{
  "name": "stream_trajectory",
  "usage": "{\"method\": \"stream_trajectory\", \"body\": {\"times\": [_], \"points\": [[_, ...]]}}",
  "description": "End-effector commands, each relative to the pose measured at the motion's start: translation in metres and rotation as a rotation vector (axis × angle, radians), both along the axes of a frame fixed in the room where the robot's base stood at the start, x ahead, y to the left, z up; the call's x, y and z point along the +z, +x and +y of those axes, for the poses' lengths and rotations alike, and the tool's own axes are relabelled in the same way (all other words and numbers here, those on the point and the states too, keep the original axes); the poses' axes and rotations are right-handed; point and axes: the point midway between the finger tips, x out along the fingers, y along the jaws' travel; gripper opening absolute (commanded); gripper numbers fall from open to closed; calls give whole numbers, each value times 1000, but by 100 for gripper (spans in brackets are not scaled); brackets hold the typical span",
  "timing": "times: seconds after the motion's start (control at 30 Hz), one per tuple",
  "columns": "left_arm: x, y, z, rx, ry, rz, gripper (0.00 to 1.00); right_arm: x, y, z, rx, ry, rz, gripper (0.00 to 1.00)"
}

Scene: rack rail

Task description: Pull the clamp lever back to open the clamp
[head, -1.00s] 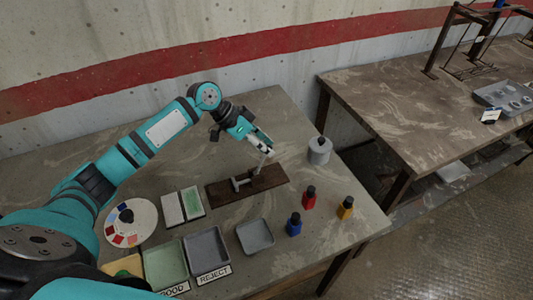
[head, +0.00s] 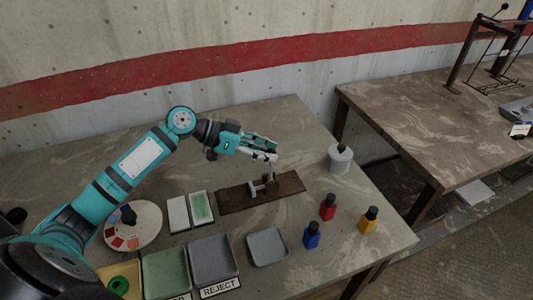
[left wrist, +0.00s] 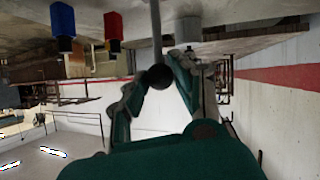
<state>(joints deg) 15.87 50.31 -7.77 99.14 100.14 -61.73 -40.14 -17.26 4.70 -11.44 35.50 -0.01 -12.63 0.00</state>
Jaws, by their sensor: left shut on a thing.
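The clamp (head: 262,187) is a small grey metal fixture on a dark brown board (head: 232,198) on the table. Its lever (head: 272,170) stands roughly upright, its top hidden at my gripper. My left gripper (head: 274,155) is above the clamp, pointing right and nearly level. In the left wrist view the lever is a grey rod (left wrist: 156,30) with a black ball knob (left wrist: 158,77). The fingers of my left gripper (left wrist: 160,78) are closed around the knob from both sides. My right gripper is not in view.
A grey lidded canister (head: 340,160) stands right of the board. Red (head: 328,207), blue (head: 312,235) and yellow (head: 368,220) bottles stand at front right. A grey tray (head: 267,247), bins (head: 214,258) and a round palette (head: 133,226) lie in front and left.

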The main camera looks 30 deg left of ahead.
Motion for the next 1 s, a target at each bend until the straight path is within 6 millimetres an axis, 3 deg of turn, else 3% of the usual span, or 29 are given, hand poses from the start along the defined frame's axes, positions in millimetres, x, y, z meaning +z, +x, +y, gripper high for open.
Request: {"method": "stream_trajectory", "body": {"times": [0.2,0.23,0.4,0.77,1.0], "points": [[3,1,1,4,-3,-4,0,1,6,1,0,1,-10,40],[3,1,1,4,-3,-4,28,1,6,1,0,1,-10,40],[2,1,1,3,0,-2,50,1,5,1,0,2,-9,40],[2,-2,5,3,2,1,51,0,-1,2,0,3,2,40],[20,-21,37,3,4,2,51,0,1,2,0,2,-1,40]]}}
